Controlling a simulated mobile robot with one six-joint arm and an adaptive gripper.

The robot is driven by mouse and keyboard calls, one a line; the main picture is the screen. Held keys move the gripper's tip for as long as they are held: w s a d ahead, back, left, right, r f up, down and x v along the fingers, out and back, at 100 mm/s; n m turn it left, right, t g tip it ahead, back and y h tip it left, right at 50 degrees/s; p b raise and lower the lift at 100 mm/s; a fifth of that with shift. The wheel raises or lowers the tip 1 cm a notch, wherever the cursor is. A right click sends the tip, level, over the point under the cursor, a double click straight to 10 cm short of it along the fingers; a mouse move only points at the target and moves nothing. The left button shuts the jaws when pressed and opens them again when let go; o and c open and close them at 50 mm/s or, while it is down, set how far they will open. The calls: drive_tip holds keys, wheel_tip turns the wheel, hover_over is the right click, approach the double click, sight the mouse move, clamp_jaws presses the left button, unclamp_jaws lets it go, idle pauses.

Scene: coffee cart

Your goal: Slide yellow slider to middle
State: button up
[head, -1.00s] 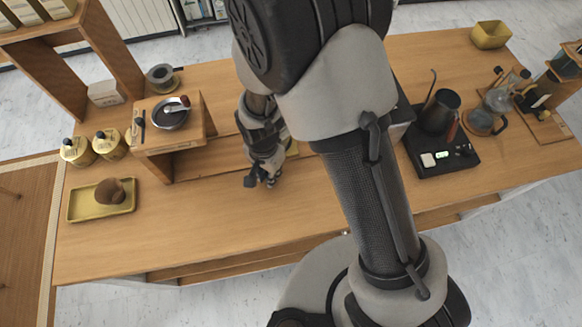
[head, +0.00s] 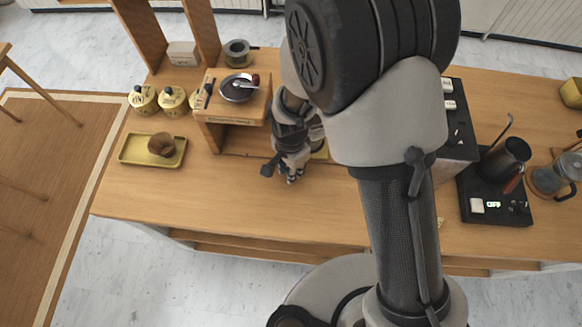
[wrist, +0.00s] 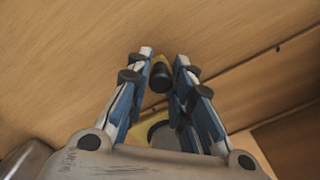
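In the wrist view, a yellow piece with a black knob (wrist: 160,77) shows between the fingers; it appears to be the yellow slider, mostly hidden. My gripper (wrist: 163,60) is open, with one finger on each side of the knob. I cannot tell whether either finger touches it. A grey round part on a yellow base (wrist: 141,131) shows lower between the fingers. In the head view, my gripper (head: 290,178) is low over the counter, right of the wooden stand. A small yellow patch (head: 321,151) shows beside it, largely hidden by my arm.
The wooden stand (head: 215,116) holds a dark pan (head: 238,88). Yellow canisters (head: 143,98) and a yellow tray (head: 128,152) with a brown object are at left. A black scale (head: 490,207) with a dark kettle is at right. The counter's front (head: 200,205) is clear.

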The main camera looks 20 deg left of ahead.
drive_tip(key=o, duration=0.3)
wheel_tip(320, 180, up, 12)
idle(0.7)
drive_tip(key=shift+d+r, duration=0.1)
drive_tip(key=w+d+r+n+t+b, duration=0.1)
drive_tip(key=w+d+r+n+t, duration=0.1)
drive_tip(key=d+r, duration=1)
drive_tip(key=s+d+r+n+t, duration=0.1)
drive_tip(key=s+d, duration=0.2)
drive_tip(key=d, duration=0.2)
drive_tip(key=s+d+r+n+b, duration=0.1)
drive_tip(key=s+d+r, duration=0.1)
drive_tip(key=s+d, duration=0.2)
drive_tip(key=s+d+r+n+t, duration=0.1)
drive_tip(key=s+d, duration=0.2)
drive_tip(key=d, duration=0.4)
drive_tip(key=shift+s+r+n+t, duration=0.3)
drive_tip(key=shift+r+n, duration=0.1)
